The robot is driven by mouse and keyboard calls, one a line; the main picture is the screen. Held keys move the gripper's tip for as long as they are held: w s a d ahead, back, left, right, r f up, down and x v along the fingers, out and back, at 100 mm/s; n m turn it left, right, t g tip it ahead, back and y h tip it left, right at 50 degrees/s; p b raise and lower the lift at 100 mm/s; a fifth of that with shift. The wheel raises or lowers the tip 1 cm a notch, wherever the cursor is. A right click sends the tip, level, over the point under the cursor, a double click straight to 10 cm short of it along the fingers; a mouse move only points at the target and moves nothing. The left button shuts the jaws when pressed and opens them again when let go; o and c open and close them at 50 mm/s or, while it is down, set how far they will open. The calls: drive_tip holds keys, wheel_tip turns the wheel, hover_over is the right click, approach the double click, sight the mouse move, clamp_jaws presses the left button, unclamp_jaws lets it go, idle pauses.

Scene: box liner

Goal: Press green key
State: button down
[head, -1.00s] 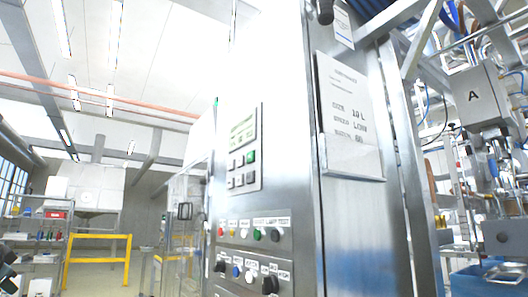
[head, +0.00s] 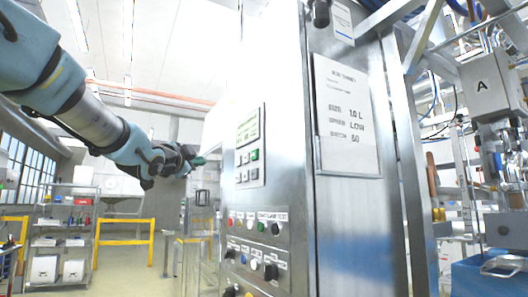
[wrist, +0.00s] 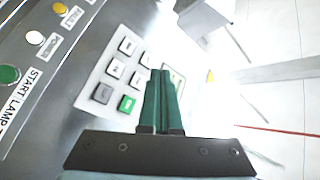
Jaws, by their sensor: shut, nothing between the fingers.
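The green key (head: 255,155) is a small square key at the right of the keypad's upper row, on the panel of the steel cabinet. In the wrist view the green key (wrist: 126,104) lies just left of my fingers, among several grey keys. My gripper (head: 204,160) is to the left of the keypad in the head view, apart from it. Its two green fingers (wrist: 161,74) are shut together and empty, and cover part of the panel near the display. I cannot tell exactly how far the fingertips are from the panel.
A display (head: 248,130) sits above the keys. Below is a row of round buttons, including a green start button (head: 262,227), and dark knobs. A paper sheet (head: 345,117) is on the cabinet's side. A shelf (head: 62,235) and yellow rail (head: 124,233) stand at left.

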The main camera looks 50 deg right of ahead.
sight(255, 155)
drive_tip(key=shift+m+g+h, duration=0.4)
drive_tip(key=shift+m+h, duration=0.2)
drive_tip(key=shift+m, duration=0.1)
drive_tip(key=s+r, duration=0.1)
drive_tip(key=s+d+r, duration=0.2)
drive_tip(key=shift+s, duration=0.4)
drive_tip(key=s+d+b, duration=0.1)
drive_tip(key=s+d, duration=0.2)
drive_tip(key=d, duration=0.5)
drive_tip(key=shift+s, duration=0.15)
drive_tip(key=shift+d, duration=0.1)
idle(1.2)
drive_tip(key=shift+s+d+b, duration=0.15)
drive_tip(key=shift+d+b, duration=0.15)
drive_tip(key=shift+b, duration=0.05)
